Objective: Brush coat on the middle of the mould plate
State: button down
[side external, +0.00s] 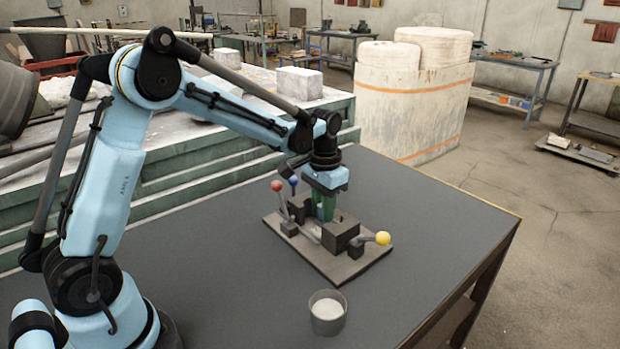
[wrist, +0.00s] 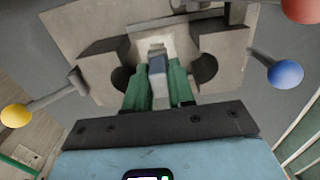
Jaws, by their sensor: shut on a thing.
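The mould plate (side external: 345,267) lies on the dark table, with dark mould blocks (side external: 340,235) and levers on it. It fills the upper part of the wrist view (wrist: 70,32). My gripper (side external: 325,210) points down between the blocks, over the middle of the plate. In the wrist view its green fingers (wrist: 158,88) are shut on a small blue-grey and pale piece (wrist: 158,65), apparently the brush. A pale patch of plate shows just beyond it. The brush's tip is hidden, so I cannot tell whether it touches the plate. A cup of white coat (side external: 328,312) stands near the table's front.
Levers with a red knob (side external: 276,186), a blue knob (side external: 293,181) and a yellow knob (side external: 383,238) rise around the blocks, close to my gripper. The table (side external: 440,215) is clear to the right and left of the plate.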

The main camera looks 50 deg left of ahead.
jog(key=shift+a, duration=0.7)
jog(key=shift+d, duration=0.15)
jog(key=shift+d+f, duration=0.1)
jog(key=shift+d, duration=1.15)
jog(key=shift+a, duration=0.1)
jog(key=shift+a, duration=1.25)
jog(key=shift+d, duration=1.25)
